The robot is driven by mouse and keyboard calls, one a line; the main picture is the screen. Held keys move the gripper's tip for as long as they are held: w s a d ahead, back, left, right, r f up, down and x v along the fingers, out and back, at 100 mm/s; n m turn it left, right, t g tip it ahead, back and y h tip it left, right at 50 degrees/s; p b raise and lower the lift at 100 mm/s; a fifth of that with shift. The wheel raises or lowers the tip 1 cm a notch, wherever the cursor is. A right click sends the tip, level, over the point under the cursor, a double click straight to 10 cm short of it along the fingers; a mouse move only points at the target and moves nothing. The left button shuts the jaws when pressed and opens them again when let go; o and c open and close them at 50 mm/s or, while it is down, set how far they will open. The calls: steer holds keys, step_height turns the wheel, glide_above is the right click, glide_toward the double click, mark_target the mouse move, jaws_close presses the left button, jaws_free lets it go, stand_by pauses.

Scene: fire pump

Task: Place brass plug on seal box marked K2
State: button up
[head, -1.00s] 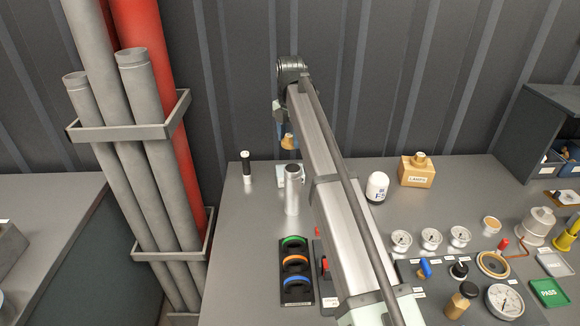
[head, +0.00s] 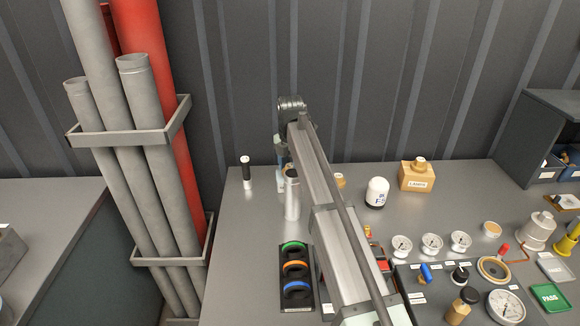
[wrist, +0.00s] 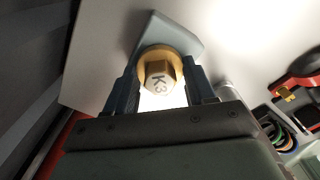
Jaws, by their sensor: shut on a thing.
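A brass plug (wrist: 160,72) with a hex head is between the blue fingers of my gripper (wrist: 162,88) in the wrist view. The mark on its head reads like K3. My gripper is shut on it. Beyond the plug a pale blue-grey block (wrist: 184,34) shows, partly covered by the plug; I see no mark on it. I cannot tell whether plug and block touch. In the head view my gripper (head: 282,152) is low over the back of the bench, and my arm hides most of it and the plug. No K2 mark is readable.
A silver cylinder (head: 292,197) stands close in front of my gripper. A black-and-white bottle (head: 246,172) is to the left. A white domed canister (head: 376,192) and a lamps box (head: 416,176) stand to the right. A rack of coloured rings (head: 295,270) is nearer.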

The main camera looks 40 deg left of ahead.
mark_target(290, 165)
steer(key=shift+f, duration=0.1)
steer(key=o, duration=1.2)
step_height(290, 165, up, 12)
steer(key=shift+r, duration=0.15)
steer(key=shift+o, duration=0.3)
